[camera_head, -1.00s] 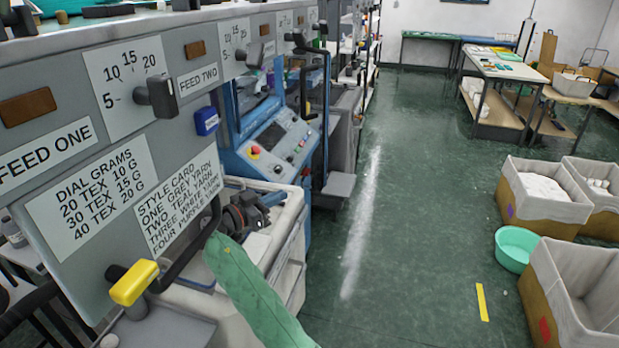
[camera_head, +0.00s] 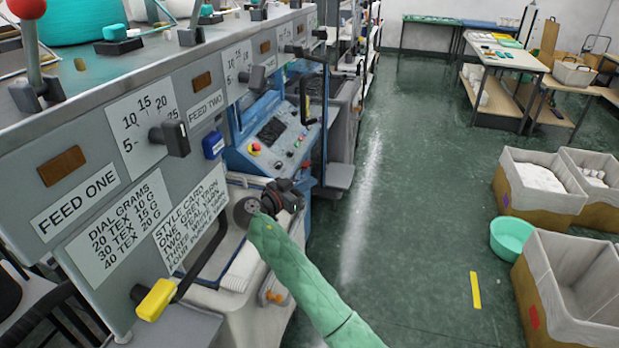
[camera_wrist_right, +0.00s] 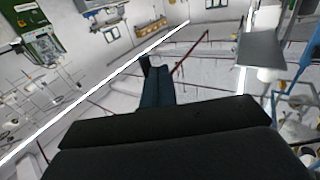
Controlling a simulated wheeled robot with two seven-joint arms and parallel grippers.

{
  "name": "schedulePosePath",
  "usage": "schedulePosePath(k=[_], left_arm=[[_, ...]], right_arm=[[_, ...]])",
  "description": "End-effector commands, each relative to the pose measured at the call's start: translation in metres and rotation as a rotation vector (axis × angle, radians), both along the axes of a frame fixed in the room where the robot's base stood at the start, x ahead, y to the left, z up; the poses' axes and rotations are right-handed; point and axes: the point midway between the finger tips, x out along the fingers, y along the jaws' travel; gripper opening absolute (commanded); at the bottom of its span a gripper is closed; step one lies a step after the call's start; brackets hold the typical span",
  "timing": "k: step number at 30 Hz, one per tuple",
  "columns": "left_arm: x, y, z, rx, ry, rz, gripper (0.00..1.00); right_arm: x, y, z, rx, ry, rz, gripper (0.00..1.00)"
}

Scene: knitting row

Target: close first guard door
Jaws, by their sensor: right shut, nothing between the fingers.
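The grey panel (camera_head: 95,150) marked FEED ONE stands at the left in the head view. A black bar handle (camera_head: 203,252) runs beside its style card, and a yellow-capped knob (camera_head: 157,299) sits at its lower edge. I cannot tell for sure which part is the first guard door. My right gripper (camera_head: 288,194), at the end of a green-sleeved arm, is right of the handle and apart from it in the picture. It is shut and empty; its dark fingers (camera_wrist_right: 157,85) show together in the right wrist view. My left gripper is out of view.
A blue machine with a control panel (camera_head: 275,142) stands behind my right gripper. Bins (camera_head: 540,190) and a teal basin (camera_head: 512,238) stand on the right. The green floor (camera_head: 400,200) between is clear. A worktable (camera_head: 500,62) stands at the back.

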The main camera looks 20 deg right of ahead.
Motion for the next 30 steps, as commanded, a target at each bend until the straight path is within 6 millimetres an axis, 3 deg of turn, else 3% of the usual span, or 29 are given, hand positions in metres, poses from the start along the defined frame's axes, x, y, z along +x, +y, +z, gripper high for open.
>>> schedulePosePath(k=[7, 24, 26, 30], left_arm=[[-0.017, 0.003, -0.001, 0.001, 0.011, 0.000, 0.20], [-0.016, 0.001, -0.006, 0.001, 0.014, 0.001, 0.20], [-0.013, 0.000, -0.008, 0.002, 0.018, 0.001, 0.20], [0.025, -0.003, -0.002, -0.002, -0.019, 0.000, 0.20]], right_arm=[[0.004, -0.008, 0.001, 0.000, 0.000, 0.000, 0.00], [0.007, -0.015, -0.002, 0.001, 0.002, 0.013, 0.00], [0.009, -0.021, -0.004, 0.001, 0.002, 0.022, 0.00], [0.017, -0.038, -0.006, 0.002, 0.002, 0.062, 0.00]])
